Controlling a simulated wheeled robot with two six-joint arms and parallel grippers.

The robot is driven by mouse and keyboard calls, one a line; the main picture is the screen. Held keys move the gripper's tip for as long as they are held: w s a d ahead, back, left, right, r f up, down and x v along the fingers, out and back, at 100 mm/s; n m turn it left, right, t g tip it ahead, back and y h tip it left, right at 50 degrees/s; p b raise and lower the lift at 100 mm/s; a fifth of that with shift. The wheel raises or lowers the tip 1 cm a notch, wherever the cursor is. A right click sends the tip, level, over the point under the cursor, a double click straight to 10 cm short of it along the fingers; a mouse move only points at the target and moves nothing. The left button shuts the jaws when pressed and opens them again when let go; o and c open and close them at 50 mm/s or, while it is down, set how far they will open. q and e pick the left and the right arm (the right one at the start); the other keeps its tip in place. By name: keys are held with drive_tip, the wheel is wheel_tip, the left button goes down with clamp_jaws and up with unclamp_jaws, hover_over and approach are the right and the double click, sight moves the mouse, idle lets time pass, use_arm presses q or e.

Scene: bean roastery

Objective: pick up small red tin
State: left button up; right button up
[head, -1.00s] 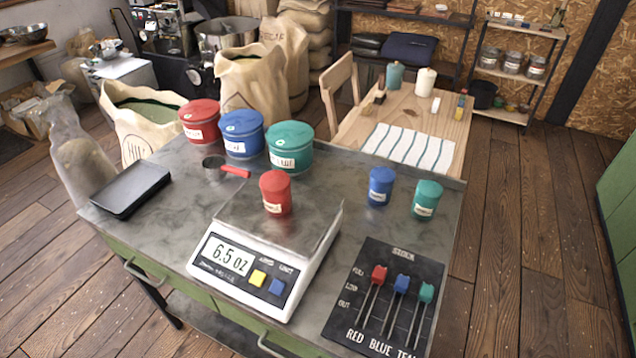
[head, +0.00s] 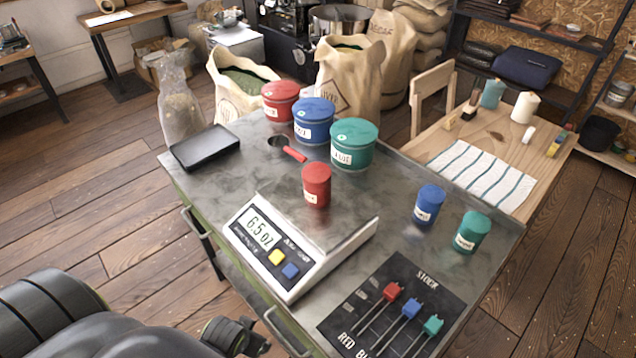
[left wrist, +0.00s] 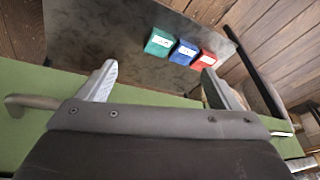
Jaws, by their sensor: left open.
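The small red tin (head: 316,187), with a white label, stands upright on the silver plate of the white scale (head: 263,249), whose display seems to read 6.5 oz. My left arm comes in at the lower left of the head view, off the counter's front edge and well apart from the tin. In the left wrist view my left gripper (left wrist: 156,72) is open, with nothing between its fingers. Beyond it are green, blue and red labelled containers (left wrist: 183,52); I cannot tell whether they are the large tins. My right gripper is not in view.
Large red (head: 280,101), blue (head: 314,122) and teal (head: 354,145) tins stand behind the scale, beside a red-handled scoop (head: 294,154). Small blue (head: 428,205) and teal (head: 471,232) tins stand right. A slider panel (head: 392,306) is in front; a black tray (head: 205,147) lies left.

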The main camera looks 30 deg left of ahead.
use_arm(q)
wheel_tip(320, 180, up, 15)
drive_tip(key=t, duration=0.1)
drive_tip(key=n+t+p, duration=0.1)
drive_tip(key=t, duration=0.8)
approach(312, 194)
drive_tip(key=p+x, duration=0.2)
drive_tip(key=x, duration=0.6)
drive_tip(key=shift+w+f+p, duration=0.1)
drive_tip(key=shift+f+p, duration=0.05)
drive_tip(key=shift+p, duration=0.2)
drive_tip(key=shift+w+a+p, duration=0.1)
drive_tip(key=shift+w+p, duration=0.2)
drive_tip(key=shift+w, duration=0.1)
drive_tip(key=shift+p+x, duration=0.7)
drive_tip(key=shift+x, duration=1.5)
drive_tip(key=shift+f, duration=0.1)
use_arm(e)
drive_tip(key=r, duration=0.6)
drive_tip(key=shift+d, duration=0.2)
use_arm(q)
drive_tip(key=shift+c, duration=0.4)
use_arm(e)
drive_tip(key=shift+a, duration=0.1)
